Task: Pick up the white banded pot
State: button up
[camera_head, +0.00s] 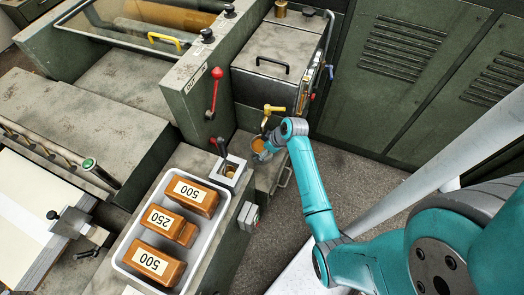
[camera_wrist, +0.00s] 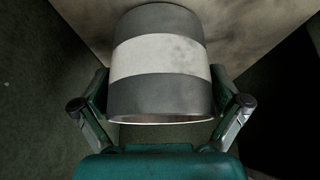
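The pot (camera_wrist: 160,58) is grey with a broad white band and fills the middle of the wrist view. In the head view the pot (camera_head: 259,145) is small, with an orange-brown inside or content, below a yellow tap. My gripper (camera_wrist: 160,85) has one finger at each side of the pot, with no clear gap at either side. The frames do not settle whether the fingers press on it. In the head view my gripper (camera_head: 264,153) is at the pot, partly covered by my wrist.
The yellow tap (camera_head: 268,113) is close above the pot on a grey cabinet (camera_head: 278,45). A white tray (camera_head: 125,262) with brown numbered blocks stands at the left. A red-handled lever (camera_head: 214,92) and a metal fitting (camera_head: 229,171) are nearby. Open floor (camera_head: 340,170) lies to the right.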

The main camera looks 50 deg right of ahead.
jog(key=c, duration=1.3)
